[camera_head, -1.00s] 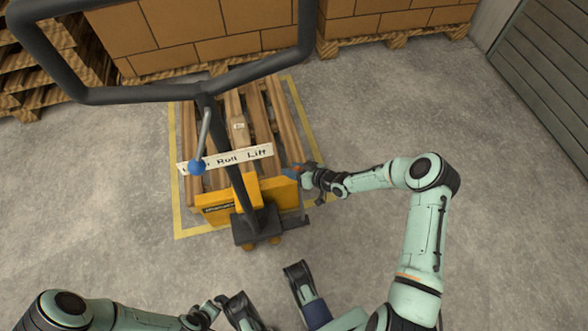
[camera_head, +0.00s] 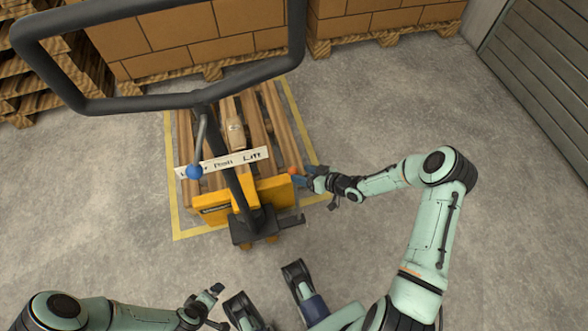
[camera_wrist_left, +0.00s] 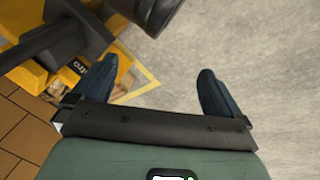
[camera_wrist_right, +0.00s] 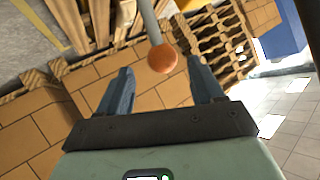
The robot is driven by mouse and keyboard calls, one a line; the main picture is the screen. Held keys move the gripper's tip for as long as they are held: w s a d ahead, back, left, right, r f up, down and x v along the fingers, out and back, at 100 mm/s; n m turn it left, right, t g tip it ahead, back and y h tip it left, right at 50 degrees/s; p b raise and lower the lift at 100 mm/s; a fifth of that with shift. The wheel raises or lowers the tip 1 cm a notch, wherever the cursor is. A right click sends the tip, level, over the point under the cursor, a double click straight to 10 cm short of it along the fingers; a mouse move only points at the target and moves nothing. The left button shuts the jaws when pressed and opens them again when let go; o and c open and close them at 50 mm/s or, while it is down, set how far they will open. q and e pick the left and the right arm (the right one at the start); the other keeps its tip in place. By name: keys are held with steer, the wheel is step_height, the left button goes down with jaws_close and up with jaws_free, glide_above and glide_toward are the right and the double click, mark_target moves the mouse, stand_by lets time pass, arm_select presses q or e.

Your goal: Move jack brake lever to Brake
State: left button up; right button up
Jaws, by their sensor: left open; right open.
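The yellow pallet jack (camera_head: 240,200) stands on the floor with its dark handle raised. A lever with an orange ball (camera_head: 292,171) shows at its right side; the ball on its grey rod also shows in the right wrist view (camera_wrist_right: 162,59). My right gripper (camera_head: 306,178) is open beside the orange ball. In the right wrist view the ball appears between the open fingers, near their tips; I cannot tell whether they touch. A blue-ball lever (camera_head: 194,171) hangs on the handle's left. My left gripper (camera_head: 214,298) is open and empty, low in front of the jack.
A white sign (camera_head: 225,161) reads "Lift" at its right end. Stacked cartons (camera_head: 170,40) stand at the back. The floor at right is clear.

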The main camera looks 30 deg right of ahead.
arm_select(q)
steer(key=s, duration=0.1)
steer(key=s+d+r, duration=0.1)
steer(key=s+g+p, duration=0.1)
steer(key=shift+d+r, duration=0.25)
steer(key=shift+r, duration=0.05)
arm_select(e)
steer(key=v, duration=0.6)
steer(key=shift+a, duration=0.1)
